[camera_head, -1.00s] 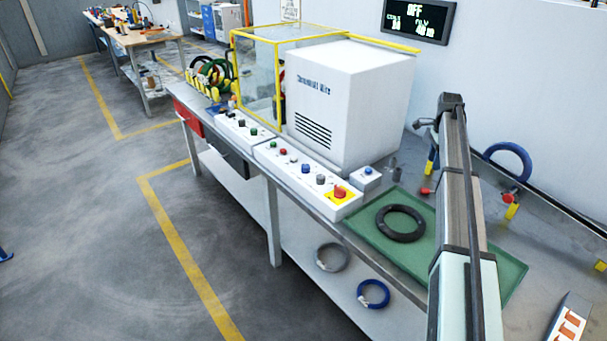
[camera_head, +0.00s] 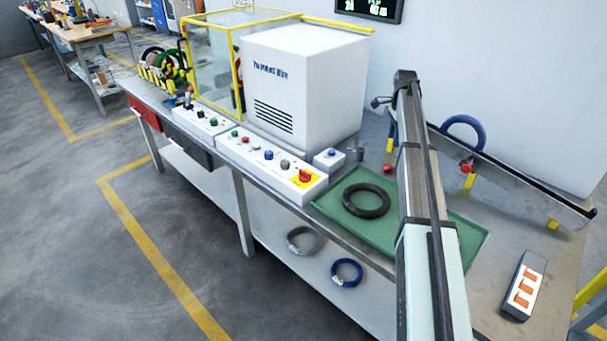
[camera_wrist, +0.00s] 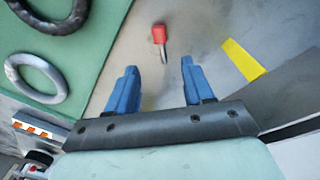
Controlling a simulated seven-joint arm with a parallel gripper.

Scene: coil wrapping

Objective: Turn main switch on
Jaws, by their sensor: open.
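A red rotary knob on a yellow plate (camera_head: 305,177) sits at the right end of the white control panel (camera_head: 262,160). It looks like the main switch, but no label or on/off position is readable. The panel also carries several smaller coloured buttons and knobs. My gripper (camera_wrist: 158,72) shows in the wrist view with two blue fingers apart and nothing between them. It hangs above the grey bench top, beside the green mat. In the head view my arm rises over the mat, and the fingers cannot be made out. The gripper is away from the panel.
A dark coil (camera_head: 367,201) lies on the green mat (camera_head: 462,238). A red-handled item (camera_wrist: 160,36) lies beyond my fingers. A white-and-orange block (camera_head: 524,286) is at right.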

